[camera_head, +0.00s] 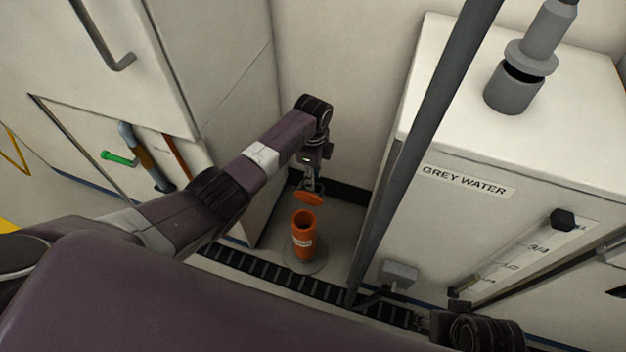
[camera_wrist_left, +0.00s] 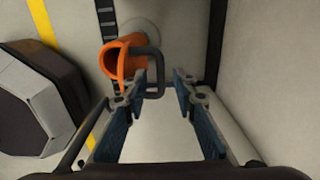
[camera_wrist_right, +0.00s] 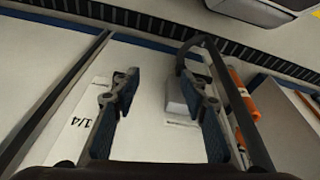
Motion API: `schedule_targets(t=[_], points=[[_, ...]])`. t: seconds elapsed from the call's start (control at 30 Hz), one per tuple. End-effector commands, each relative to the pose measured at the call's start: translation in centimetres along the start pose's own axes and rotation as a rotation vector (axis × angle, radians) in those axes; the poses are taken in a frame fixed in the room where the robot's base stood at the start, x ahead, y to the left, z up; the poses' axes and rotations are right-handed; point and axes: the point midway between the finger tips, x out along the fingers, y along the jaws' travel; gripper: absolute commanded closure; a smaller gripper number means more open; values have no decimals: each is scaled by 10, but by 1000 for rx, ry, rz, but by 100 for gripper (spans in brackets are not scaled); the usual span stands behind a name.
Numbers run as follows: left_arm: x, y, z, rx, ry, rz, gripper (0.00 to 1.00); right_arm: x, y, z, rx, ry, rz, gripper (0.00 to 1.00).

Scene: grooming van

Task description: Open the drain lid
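The orange drain pipe (camera_head: 304,241) stands upright on the floor, its dark mouth showing. Its round orange lid (camera_head: 309,198) is up off the mouth, tilted, under my left gripper (camera_head: 314,180). In the left wrist view a grey loop handle (camera_wrist_left: 159,62) sticks out beside the orange pipe top (camera_wrist_left: 114,62). My left gripper's fingers (camera_wrist_left: 161,82) are apart, with the handle at the left fingertip and reaching between the tips; I cannot tell if they touch. My right gripper (camera_wrist_right: 163,84) is open and empty, low by the grey water tank.
The white grey water tank (camera_head: 470,150) stands right of the pipe, with a dark pole (camera_head: 425,130) before it. A white cabinet (camera_head: 215,70) stands at left. A black slotted floor channel (camera_head: 262,270) runs in front. A grey box (camera_head: 399,273) is low on the tank.

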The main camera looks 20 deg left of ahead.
Motion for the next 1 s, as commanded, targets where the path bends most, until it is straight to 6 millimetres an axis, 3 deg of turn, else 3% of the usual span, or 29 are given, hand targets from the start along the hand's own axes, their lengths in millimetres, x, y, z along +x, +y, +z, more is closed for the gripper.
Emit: schedule_targets(t=[0.2, 0.47, 0.73, 1.0], points=[[8, 0, 0, 0, 0, 0, 74, -12, 1, -1, 1, 7, 1, 60], [8, 0, 0, 0, 0, -1, 74, -14, 1, -2, 1, 7, 2, 60], [8, 0, 0, 0, 0, -1, 100, -14, 1, -2, 1, 7, 2, 60], [8, 0, 0, -1, 0, 0, 100, -14, 1, -2, 1, 8, 2, 60]])
